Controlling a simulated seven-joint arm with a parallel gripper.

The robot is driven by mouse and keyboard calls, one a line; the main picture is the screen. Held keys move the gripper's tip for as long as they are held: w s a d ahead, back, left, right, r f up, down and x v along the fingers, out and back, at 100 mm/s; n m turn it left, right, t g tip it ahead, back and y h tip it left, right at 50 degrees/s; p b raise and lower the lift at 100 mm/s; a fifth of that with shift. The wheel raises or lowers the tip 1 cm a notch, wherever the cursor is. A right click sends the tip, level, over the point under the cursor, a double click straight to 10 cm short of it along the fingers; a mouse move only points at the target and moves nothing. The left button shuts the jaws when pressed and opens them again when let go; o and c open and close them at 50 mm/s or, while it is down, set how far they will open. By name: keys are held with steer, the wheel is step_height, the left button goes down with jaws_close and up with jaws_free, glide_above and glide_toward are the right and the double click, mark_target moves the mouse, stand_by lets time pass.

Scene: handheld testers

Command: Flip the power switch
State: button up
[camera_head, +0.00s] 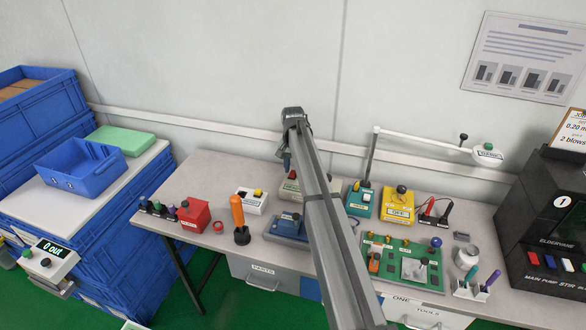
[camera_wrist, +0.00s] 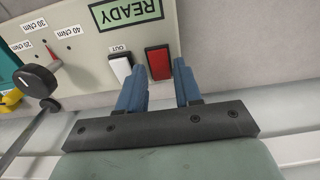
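A cream tester box (camera_wrist: 75,20) fills the upper left of the wrist view. It has a green READY display (camera_wrist: 128,11), a white rocker switch (camera_wrist: 120,67) labelled OUT, and a red rocker switch (camera_wrist: 159,63) with no label I can read. My gripper (camera_wrist: 157,82) has its two blue fingers apart with nothing between them at the base. The red switch shows in line with the gap, and the left finger is near the white switch. I cannot tell whether either finger touches. In the head view the box (camera_head: 289,189) is partly hidden by my arm, and my gripper (camera_head: 285,160) is above it.
A dark knob on a rod (camera_wrist: 36,80) stands left in the wrist view. The grey bench (camera_head: 200,170) holds a blue tester (camera_head: 285,228), a white tester (camera_head: 251,201), a yellow tester (camera_head: 397,206) and an orange-handled tool (camera_head: 237,210). A lamp-like arm (camera_head: 425,138) stands at right.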

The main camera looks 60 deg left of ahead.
steer(key=shift+f, duration=0.25)
steer(key=shift+c, duration=0.3)
jaws_close()
steer(key=shift+w+a+g+h, duration=0.2)
steer(key=shift+a+g+h, duration=0.15)
steer(key=shift+g+h, duration=0.05)
steer(key=shift+w+g+h, duration=0.1)
steer(key=shift+g+h, duration=0.6)
steer(key=shift+o, duration=0.3)
jaws_free()
